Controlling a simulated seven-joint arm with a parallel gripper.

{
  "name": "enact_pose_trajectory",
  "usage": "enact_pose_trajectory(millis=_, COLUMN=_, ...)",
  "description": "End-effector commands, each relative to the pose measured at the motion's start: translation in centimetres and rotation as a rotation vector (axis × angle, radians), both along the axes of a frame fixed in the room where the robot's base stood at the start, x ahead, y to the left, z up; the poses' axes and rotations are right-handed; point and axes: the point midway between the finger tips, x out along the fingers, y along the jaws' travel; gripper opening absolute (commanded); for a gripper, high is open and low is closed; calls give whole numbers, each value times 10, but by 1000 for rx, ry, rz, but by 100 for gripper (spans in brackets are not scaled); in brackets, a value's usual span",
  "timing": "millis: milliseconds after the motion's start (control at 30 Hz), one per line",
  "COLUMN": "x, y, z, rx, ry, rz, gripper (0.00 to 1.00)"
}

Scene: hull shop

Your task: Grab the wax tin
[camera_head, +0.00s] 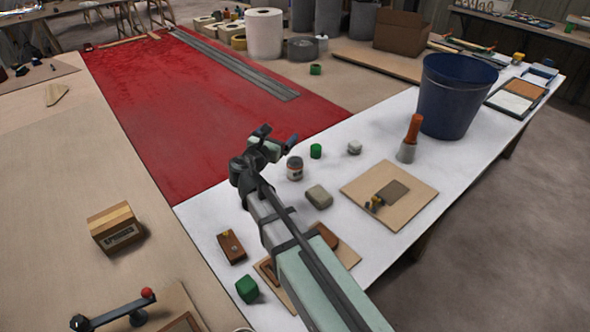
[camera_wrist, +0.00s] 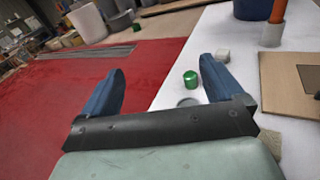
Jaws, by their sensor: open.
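A small round tin (camera_head: 295,168) with a grey top and a pale, brownish label stands upright on the white cloth; it looks like the wax tin, though I cannot read its label. In the wrist view a grey round top, probably this tin (camera_wrist: 188,101), shows low between the fingers, partly hidden by my gripper. My gripper (camera_head: 277,143) is open and empty, up and to the left of the tin in the head view, apart from it. In the wrist view its blue fingers (camera_wrist: 160,68) are spread wide.
A green cylinder (camera_head: 316,151), a pale block (camera_head: 354,147) and a grey-beige block (camera_head: 319,196) stand near the tin. An orange-handled tool (camera_head: 411,139) and a blue bucket (camera_head: 456,97) stand farther right. The red surface (camera_head: 205,110) is mostly clear.

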Motion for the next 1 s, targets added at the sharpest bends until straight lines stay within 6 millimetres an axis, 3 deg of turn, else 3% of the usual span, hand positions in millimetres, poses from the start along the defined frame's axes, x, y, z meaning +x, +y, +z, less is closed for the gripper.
enact_pose_trajectory(millis=100, x=-6, y=-25, z=4, rx=-106, ry=-41, rz=27, gripper=94)
enact_pose_trajectory(millis=167, x=-5, y=-27, z=1, rx=-138, ry=-51, rz=40, gripper=94)
enact_pose_trajectory(millis=467, x=-3, y=-24, z=-57, rx=-132, ry=-47, rz=38, gripper=94)
enact_pose_trajectory(millis=800, x=-2, y=-23, z=-146, rx=-129, ry=-47, rz=37, gripper=94)
enact_pose_trajectory(millis=1000, x=-3, y=-24, z=-174, rx=-127, ry=-50, rz=36, gripper=94)
